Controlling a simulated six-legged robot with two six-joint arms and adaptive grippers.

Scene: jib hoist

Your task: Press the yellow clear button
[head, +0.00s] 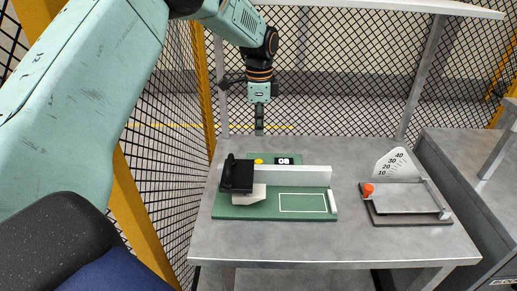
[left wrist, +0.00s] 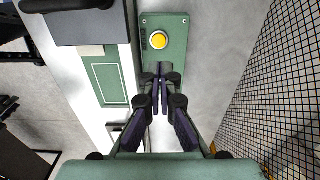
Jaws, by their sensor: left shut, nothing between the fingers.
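In the left wrist view the yellow button (left wrist: 159,40) is round and set in a pale ring on a green panel (left wrist: 176,23). My left gripper (head: 259,131) points down over the table's back edge, above and apart from the button in the head view. Its dark fingers (left wrist: 160,70) are shut together and empty, and their tips show just below the button in the left wrist view. My right gripper is not in view.
A white fence bar (head: 300,176) and a black block (head: 237,174) with a handle stand on the green base (head: 272,213). A tray with an orange knob (head: 368,189) and a scale plate (head: 398,163) is at the right. Mesh fencing stands behind the table.

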